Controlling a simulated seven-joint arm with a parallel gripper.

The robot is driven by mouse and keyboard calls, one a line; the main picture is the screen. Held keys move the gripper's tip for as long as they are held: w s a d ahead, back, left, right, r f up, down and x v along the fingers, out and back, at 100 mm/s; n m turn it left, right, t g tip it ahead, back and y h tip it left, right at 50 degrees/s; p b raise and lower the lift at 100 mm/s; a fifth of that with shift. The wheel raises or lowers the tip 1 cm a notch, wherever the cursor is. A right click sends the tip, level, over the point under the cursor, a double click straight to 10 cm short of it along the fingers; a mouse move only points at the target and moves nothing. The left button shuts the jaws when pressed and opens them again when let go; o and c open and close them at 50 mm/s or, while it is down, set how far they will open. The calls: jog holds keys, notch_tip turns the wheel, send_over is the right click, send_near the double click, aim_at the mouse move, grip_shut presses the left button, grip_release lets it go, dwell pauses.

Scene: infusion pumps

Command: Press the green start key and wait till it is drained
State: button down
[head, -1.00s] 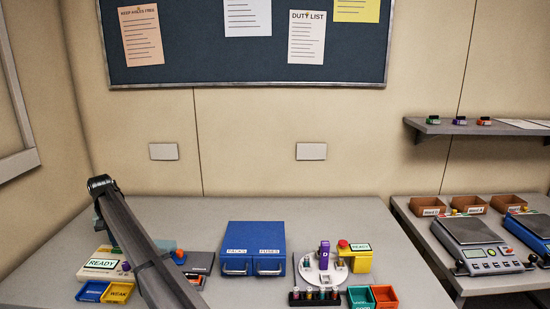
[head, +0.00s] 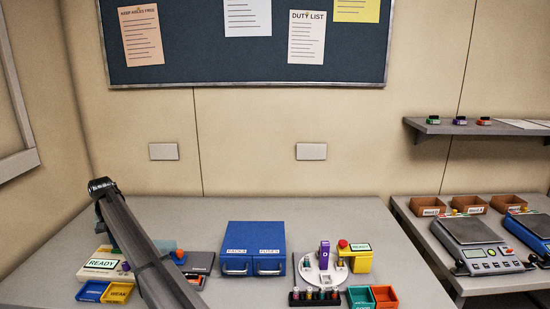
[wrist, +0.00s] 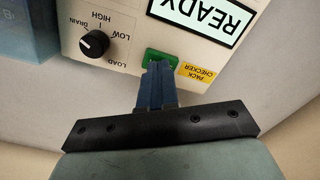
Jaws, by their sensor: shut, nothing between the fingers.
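The cream pack checker (head: 88,274) stands at the left of the bench in the head view, and its display (head: 101,264) reads READY. In the wrist view the READY display (wrist: 200,16) is upside down. The green key (wrist: 160,57) is on the checker's face beside the yellow PACK CHECKER label (wrist: 197,72). My gripper (wrist: 157,68) is shut and empty, its blue fingertips at the green key and partly covering it. I cannot tell whether the key is pressed down. A black knob (wrist: 94,43) with LOAD, LOW, HIGH and DRAIN marks is beside it.
A blue block (wrist: 28,30) stands close beside the checker. Blue and yellow trays (head: 118,292) lie in front of it. A blue drawer cabinet (head: 253,238) and a round white stand (head: 311,275) are further right. My arm hides part of the bench.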

jog(key=shift+f, duration=0.5)
jog(key=shift+r, duration=0.15)
notch_tip(320, 180, up, 8)
dwell(1.3)
